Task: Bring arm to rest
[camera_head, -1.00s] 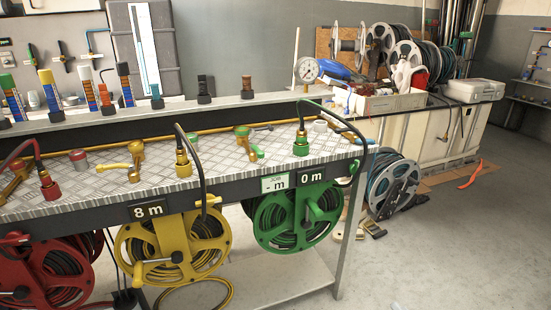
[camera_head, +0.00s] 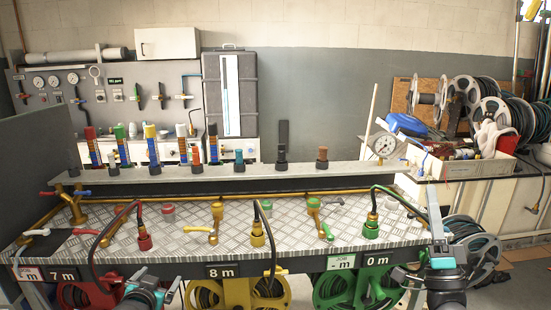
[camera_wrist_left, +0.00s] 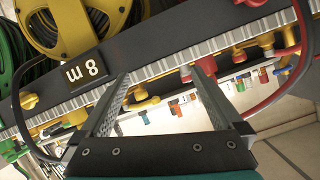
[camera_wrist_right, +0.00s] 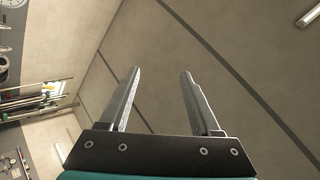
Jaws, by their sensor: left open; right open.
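My left gripper (camera_head: 170,290) is low at the front of the bench in the head view, in front of the panel edge between the 7 m and 8 m signs. In the left wrist view (camera_wrist_left: 157,75) its fingers are apart with nothing between them held, and the bench edge and 8 m sign lie beyond.
The bench top (camera_head: 190,240) carries red, yellow and green hose fittings. Below hang a yellow reel (camera_head: 238,293) and a green reel (camera_head: 340,290). Hose reels (camera_head: 490,105) and boxes crowd the right-hand counter.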

